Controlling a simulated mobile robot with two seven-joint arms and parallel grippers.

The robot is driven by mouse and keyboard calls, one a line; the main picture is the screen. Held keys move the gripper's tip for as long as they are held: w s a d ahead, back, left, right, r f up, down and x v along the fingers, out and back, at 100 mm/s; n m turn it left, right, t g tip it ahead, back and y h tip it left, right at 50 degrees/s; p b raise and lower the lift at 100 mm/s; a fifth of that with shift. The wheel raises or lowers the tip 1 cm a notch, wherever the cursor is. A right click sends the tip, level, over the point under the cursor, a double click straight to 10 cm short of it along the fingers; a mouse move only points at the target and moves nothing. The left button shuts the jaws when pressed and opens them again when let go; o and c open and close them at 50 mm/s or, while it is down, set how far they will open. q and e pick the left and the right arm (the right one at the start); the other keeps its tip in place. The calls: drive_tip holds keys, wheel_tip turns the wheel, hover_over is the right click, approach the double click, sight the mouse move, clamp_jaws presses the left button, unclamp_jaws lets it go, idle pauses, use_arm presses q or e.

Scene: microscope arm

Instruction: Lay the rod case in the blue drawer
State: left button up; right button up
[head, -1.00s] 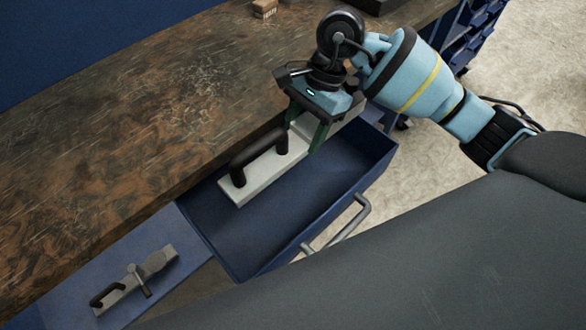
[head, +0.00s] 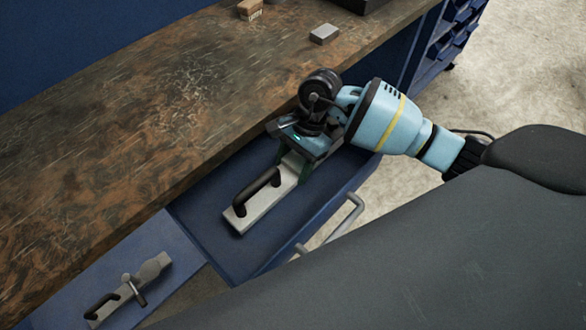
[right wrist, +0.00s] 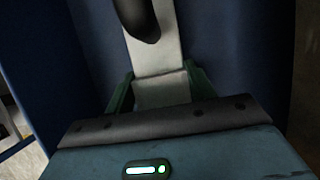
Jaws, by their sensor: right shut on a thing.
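The rod case (head: 262,207) is a long pale grey bar with a black handle on top. It is inside the open blue drawer (head: 300,215), slanting along its length; whether it touches the floor I cannot tell. My right gripper (head: 293,167) is shut on the case's far end, reaching down into the drawer. In the right wrist view the pale case (right wrist: 160,60) runs between the two green fingers, with part of the black handle above. My left gripper is not in view.
The brown worktop (head: 130,150) overhangs the drawer's back side. A grey block (head: 324,34) and a small brown block (head: 250,10) lie on it. The drawer's metal handle (head: 345,218) sticks out in front.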

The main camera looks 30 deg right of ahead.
drive_tip(key=shift+f, duration=1.2)
drive_tip(key=shift+f, duration=0.1)
drive_tip(key=shift+f, duration=0.1)
drive_tip(key=o, duration=1.4)
drive_tip(key=shift+o, duration=0.2)
drive_tip(key=shift+r, duration=0.3)
drive_tip(key=v, duration=1.1)
drive_tip(key=shift+d+r, duration=0.2)
drive_tip(key=shift+r, duration=0.1)
